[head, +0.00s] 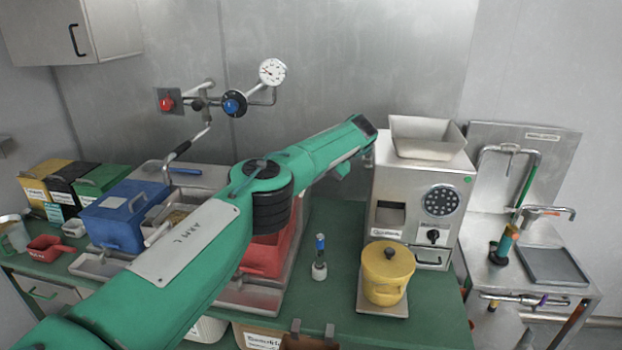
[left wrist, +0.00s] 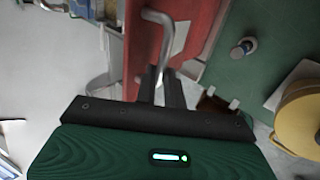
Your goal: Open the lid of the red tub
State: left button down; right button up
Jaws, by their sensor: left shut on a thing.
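The red tub (head: 264,262) stands on the green bench, largely hidden behind my left arm in the head view. In the left wrist view its red surface (left wrist: 150,55) fills the upper middle, with a bent grey metal handle (left wrist: 172,32) on it. My left gripper (left wrist: 162,76) has its two dark fingers closed around the near end of this handle. The head view hides this grip, and I cannot tell there how far the lid is raised. My right gripper is in neither view.
A blue tub (head: 122,214) stands left of my arm. A small blue-topped bottle (head: 319,258), a yellow pot (head: 386,275) and a grinder (head: 416,200) stand to the right. The bottle (left wrist: 243,47) and pot (left wrist: 303,122) also show in the left wrist view.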

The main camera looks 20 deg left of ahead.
pick_arm(q)
jog(key=shift+d+f, duration=0.4)
jog(key=shift+f, duration=0.2)
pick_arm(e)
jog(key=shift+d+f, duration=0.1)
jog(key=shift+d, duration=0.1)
pick_arm(q)
jog(key=c, duration=1.5)
grip_release()
jog(key=shift+d, duration=0.1)
jog(key=shift+w, duration=0.15)
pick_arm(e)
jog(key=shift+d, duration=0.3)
pick_arm(q)
jog(key=shift+r, duration=0.15)
jog(key=shift+r, duration=0.15)
